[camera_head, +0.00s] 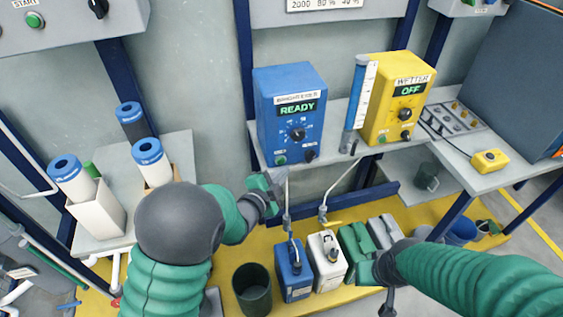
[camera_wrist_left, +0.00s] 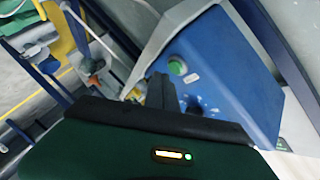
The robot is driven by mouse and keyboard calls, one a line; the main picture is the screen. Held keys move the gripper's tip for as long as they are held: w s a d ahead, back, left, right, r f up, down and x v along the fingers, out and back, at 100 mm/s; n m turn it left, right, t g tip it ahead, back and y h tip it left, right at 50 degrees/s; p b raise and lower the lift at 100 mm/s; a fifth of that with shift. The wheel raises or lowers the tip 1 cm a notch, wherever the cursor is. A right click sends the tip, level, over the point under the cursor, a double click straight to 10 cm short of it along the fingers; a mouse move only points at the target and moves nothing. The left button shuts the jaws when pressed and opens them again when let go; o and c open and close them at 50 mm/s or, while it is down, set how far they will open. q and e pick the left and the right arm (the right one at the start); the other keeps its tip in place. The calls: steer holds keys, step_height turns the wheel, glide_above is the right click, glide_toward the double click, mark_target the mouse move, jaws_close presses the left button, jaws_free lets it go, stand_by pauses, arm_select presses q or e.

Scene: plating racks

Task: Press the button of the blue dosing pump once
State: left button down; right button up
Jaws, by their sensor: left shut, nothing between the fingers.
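The blue dosing pump (camera_head: 285,85) stands on the shelf, its display reading READY. It has a dial in the middle, a green button (camera_head: 281,160) at its lower left and a dark knob at its lower right. The left wrist view shows the pump (camera_wrist_left: 235,75) tilted, with the green button (camera_wrist_left: 177,67) unobstructed. My left gripper (camera_head: 274,187) is shut and empty, below and slightly left of the button, apart from it. Its dark fingers (camera_wrist_left: 161,90) appear just below the button in the wrist view. My right gripper (camera_head: 388,302) hangs low at the right; its jaw opening is unclear.
A yellow pump (camera_head: 392,100) reading OFF stands to the right, beside a blue-and-white column (camera_head: 358,92). Hoses run below the shelf to several jugs, including a blue jug (camera_head: 294,272), on the yellow floor. White filter cartridges (camera_head: 150,160) stand at the left.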

stand_by(0.4)
arm_select(q)
steer(key=shift+w+a+r, duration=0.1)
steer(key=shift+w+a, duration=0.05)
steer(key=shift+w, duration=0.2)
steer(key=shift+w+a, duration=0.15)
steer(key=shift+w, duration=0.35)
stand_by(0.8)
steer(key=shift+s+d, duration=0.25)
steer(key=shift+s, duration=0.65)
steer(key=s, duration=0.1)
steer(key=s+d, duration=0.1)
steer(key=s, duration=0.1)
steer(key=s+b, duration=0.1)
steer(key=shift+s+d, duration=0.3)
steer(key=shift+s, duration=0.1)
steer(key=shift+a, duration=0.1)
stand_by(0.3)
